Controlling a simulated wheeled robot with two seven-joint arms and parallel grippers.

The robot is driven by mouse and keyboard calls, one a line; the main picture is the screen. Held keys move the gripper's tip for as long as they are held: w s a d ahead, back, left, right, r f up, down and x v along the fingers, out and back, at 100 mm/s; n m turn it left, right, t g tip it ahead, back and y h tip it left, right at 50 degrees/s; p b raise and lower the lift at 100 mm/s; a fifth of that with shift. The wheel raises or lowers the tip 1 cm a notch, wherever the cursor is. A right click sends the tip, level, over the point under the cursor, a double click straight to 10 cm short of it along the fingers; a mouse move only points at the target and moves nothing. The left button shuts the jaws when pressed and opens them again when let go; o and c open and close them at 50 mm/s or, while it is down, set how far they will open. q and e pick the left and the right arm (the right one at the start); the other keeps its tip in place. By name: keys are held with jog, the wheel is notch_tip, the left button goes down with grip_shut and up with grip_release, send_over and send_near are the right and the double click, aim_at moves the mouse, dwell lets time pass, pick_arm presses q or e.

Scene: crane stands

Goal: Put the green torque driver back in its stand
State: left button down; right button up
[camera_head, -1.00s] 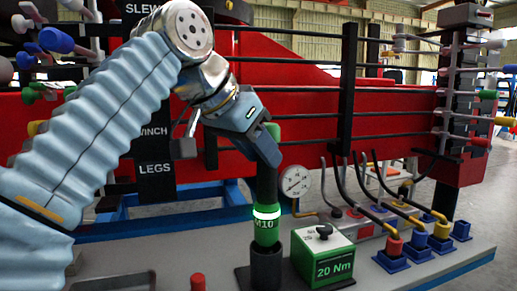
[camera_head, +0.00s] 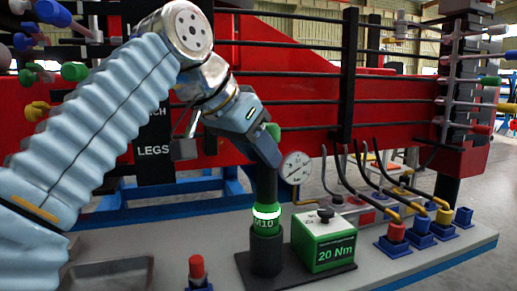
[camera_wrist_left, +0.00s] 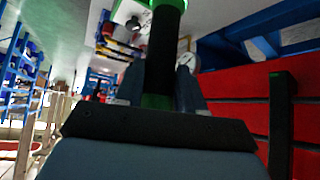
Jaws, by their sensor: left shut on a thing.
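The green torque driver (camera_head: 266,214) stands upright in the head view, with a black grip, a lit white ring and an "M10" label. Its lower end is inside the black cylindrical stand (camera_head: 266,254); how deep it sits is hidden. My left gripper (camera_head: 271,150) is shut on the driver's upper part, above the ring. In the left wrist view the driver's dark grip (camera_wrist_left: 163,55) runs between the fingers (camera_wrist_left: 160,88). My right gripper is not in view.
A green "20 Nm" box (camera_head: 324,245) stands close right of the stand. A red-capped post (camera_head: 197,271) and a shallow grey tray (camera_head: 105,275) lie to the left. A gauge (camera_head: 296,168), hoses and blue sockets (camera_head: 392,245) are behind and right.

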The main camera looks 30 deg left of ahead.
pick_arm(q)
jog(key=shift+f+b, duration=0.35)
jog(key=shift+f, duration=0.1)
jog(key=c, duration=0.8)
grip_release()
jog(key=shift+o, duration=1)
jog(key=p+v, duration=0.2)
jog(key=v, duration=0.3)
jog(key=shift+p, duration=0.3)
